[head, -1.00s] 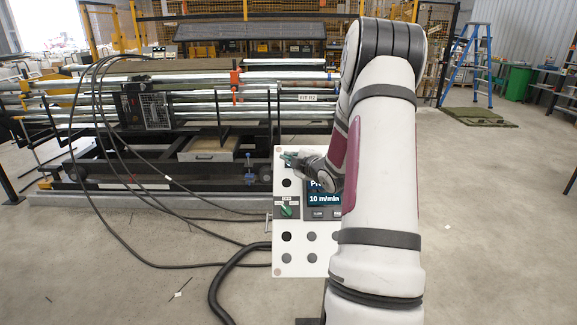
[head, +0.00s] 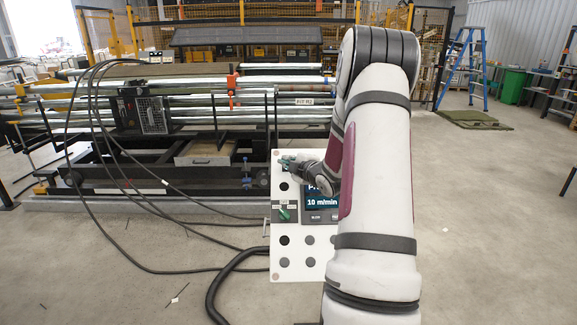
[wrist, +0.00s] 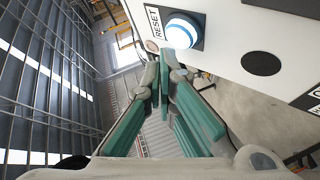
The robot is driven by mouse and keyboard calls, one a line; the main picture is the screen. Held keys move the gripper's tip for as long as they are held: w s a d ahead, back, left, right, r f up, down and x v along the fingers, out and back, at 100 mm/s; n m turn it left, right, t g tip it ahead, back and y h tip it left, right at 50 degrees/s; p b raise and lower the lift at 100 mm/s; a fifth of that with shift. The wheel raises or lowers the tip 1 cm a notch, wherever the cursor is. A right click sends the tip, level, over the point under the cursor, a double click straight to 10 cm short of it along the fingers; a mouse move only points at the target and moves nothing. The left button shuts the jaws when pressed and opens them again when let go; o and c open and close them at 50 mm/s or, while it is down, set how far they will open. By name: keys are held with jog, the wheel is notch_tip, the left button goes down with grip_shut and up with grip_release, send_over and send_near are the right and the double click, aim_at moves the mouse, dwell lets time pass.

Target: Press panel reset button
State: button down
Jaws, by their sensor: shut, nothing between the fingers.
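The control panel (head: 278,270) is a white upright board with a dark display, black round caps and a green selector switch. In the wrist view the reset button (wrist: 182,32) is a round, lit white-blue button in a dark square plate, beside the RESET label (wrist: 154,22) on the white panel. My gripper (head: 287,160) is at the panel's upper left corner and hides the button in the head view. In the wrist view my gripper (wrist: 165,68) has its teal fingers shut and empty. Its tips are just below the button; I cannot tell whether they touch it.
A black cap (wrist: 261,63) sits on the panel beside the button. Black cables (head: 225,270) run over the floor left of the panel. A long metal-pipe machine (head: 150,130) stands behind.

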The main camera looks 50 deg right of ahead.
jog(key=shift+f, duration=0.1)
dwell(0.6)
jog(key=shift+w+d+f+b, duration=0.15)
jog(key=shift+d+f+b, duration=0.05)
jog(key=shift+b, duration=0.1)
jog(key=shift+w+d+f, duration=0.2)
jog(key=shift+d+f, duration=0.05)
jog(key=shift+f, duration=0.1)
dwell(0.7)
dwell(0.4)
jog(key=shift+s+a+r, duration=0.4)
jog(key=shift+r, duration=0.25)
jog(key=shift+r, duration=0.1)
jog(key=shift+s+a+r+p, duration=0.35)
jog(key=shift+a+r+p, duration=0.1)
jog(key=shift+r, duration=0.15)
jog(key=shift+s+a+r+p, duration=0.3)
jog(key=shift+a+r+p, duration=0.1)
jog(key=shift+r+p, duration=0.15)
jog(key=shift+s+a+r+p, duration=0.35)
jog(key=shift+a+r+p, duration=0.05)
jog(key=shift+r, duration=0.25)
